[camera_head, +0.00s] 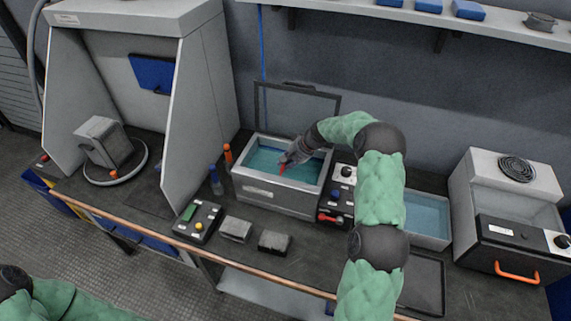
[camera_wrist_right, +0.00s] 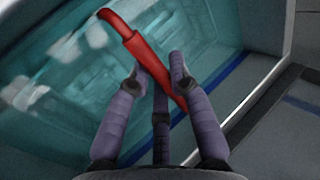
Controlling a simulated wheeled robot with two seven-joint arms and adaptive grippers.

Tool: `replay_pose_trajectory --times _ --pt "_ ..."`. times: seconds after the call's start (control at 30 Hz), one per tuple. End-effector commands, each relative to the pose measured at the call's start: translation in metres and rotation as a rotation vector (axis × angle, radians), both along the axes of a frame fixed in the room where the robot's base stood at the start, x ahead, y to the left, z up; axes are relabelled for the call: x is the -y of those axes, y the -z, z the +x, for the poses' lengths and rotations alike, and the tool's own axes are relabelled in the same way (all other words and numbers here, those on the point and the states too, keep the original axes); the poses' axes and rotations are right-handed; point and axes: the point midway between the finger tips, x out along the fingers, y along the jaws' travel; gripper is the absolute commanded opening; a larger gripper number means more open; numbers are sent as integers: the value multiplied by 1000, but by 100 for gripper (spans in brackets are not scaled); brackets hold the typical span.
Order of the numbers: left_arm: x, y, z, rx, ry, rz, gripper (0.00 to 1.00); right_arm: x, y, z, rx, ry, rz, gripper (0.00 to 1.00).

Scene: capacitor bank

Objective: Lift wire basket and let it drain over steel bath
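The steel bath (camera_head: 278,195) is a grey tank of blue-green liquid at the middle of the bench, with its lid raised behind. My right gripper (camera_head: 285,163) reaches down over it from the right. In the right wrist view, its fingers (camera_wrist_right: 160,72) close from both sides on a red handle (camera_wrist_right: 130,35), which I take for the wire basket's. The handle runs at a slant between the fingertips. The basket's mesh cannot be made out in either view. My left gripper is out of view; only part of that arm shows at lower left.
A control box with a red lever (camera_head: 330,217) stands right of the bath, then a second water tray (camera_head: 427,218). Two small grey blocks (camera_head: 236,229) and a button box (camera_head: 198,222) stand in front. Bottles (camera_head: 216,180) stand left. A shelf (camera_head: 440,17) runs above.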

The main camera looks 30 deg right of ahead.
Motion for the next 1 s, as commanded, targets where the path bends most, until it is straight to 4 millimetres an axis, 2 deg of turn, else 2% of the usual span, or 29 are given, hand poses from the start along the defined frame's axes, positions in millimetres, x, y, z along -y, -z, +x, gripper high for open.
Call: replay_pose_trajectory --times 0.03,0.1,0.37,1.0 --pt "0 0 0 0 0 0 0 0 0 0 0 0 0 15" --pt "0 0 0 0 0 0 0 0 0 0 -1 -1 1 0" --pt "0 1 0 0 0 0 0 0 -1 0 0 0 0 0" --pt "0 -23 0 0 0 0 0 0 -40 0 2 0 -1 0"
